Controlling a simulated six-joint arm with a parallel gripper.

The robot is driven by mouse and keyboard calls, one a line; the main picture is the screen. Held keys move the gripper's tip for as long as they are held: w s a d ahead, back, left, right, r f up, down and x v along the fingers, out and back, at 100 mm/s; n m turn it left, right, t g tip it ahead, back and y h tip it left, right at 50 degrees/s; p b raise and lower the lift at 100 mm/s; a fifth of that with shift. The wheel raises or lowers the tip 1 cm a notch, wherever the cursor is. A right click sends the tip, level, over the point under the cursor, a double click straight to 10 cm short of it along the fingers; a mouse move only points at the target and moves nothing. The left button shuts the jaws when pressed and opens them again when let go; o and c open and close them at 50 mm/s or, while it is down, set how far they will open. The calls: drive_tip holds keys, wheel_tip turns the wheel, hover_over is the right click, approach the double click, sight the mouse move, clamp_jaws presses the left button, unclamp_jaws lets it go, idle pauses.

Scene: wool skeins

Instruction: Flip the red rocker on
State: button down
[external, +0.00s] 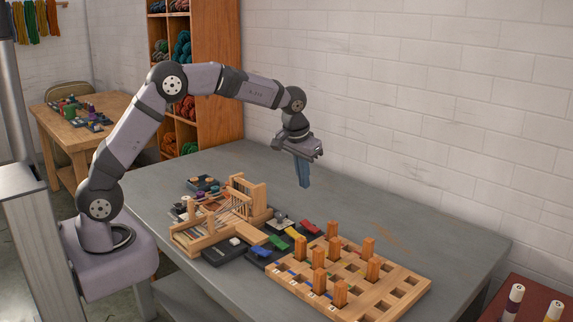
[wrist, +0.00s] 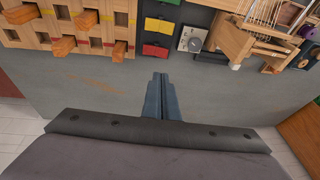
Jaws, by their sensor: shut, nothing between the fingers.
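The red rocker (external: 311,227) is at the end of a row of coloured rockers on a dark base on the grey table. In the wrist view the red rocker (wrist: 155,49) lies just beyond my fingertips, nearest of the row. I cannot tell which way it is tilted. My gripper (external: 305,186) points down above the table, behind the row and apart from the rocker. In the wrist view my gripper (wrist: 160,77) has its two blue-grey fingers together with nothing between them.
Yellow (external: 295,233), green (external: 278,242) and blue (external: 259,251) rockers continue the row. A grey dial box (wrist: 192,41) stands beside it. A wooden loom (external: 245,205) and a pegged wooden board (external: 385,290) flank the row. The table behind it is bare.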

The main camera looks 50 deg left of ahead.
drive_tip(key=p, duration=0.3)
hover_over(303, 221)
drive_tip(key=d, duration=0.2)
drive_tip(key=f, duration=0.8)
drive_tip(key=s+f, duration=0.1)
drive_tip(key=f, duration=0.3)
drive_tip(key=shift+a, duration=0.25)
drive_tip(key=shift+a+f+p, duration=0.2)
drive_tip(key=shift+f+p, duration=0.1)
drive_tip(key=shift+f, duration=0.35)
drive_tip(key=shift+a+f+b, duration=0.5)
drive_tip(key=shift+f+b, duration=0.25)
drive_tip(key=shift+b, duration=0.25)
drive_tip(key=shift+r+p, duration=0.25)
drive_tip(key=shift+p, duration=0.05)
drive_tip(key=shift+d, duration=0.2)
drive_tip(key=shift+d+r, duration=0.25)
drive_tip(key=shift+d, duration=0.4)
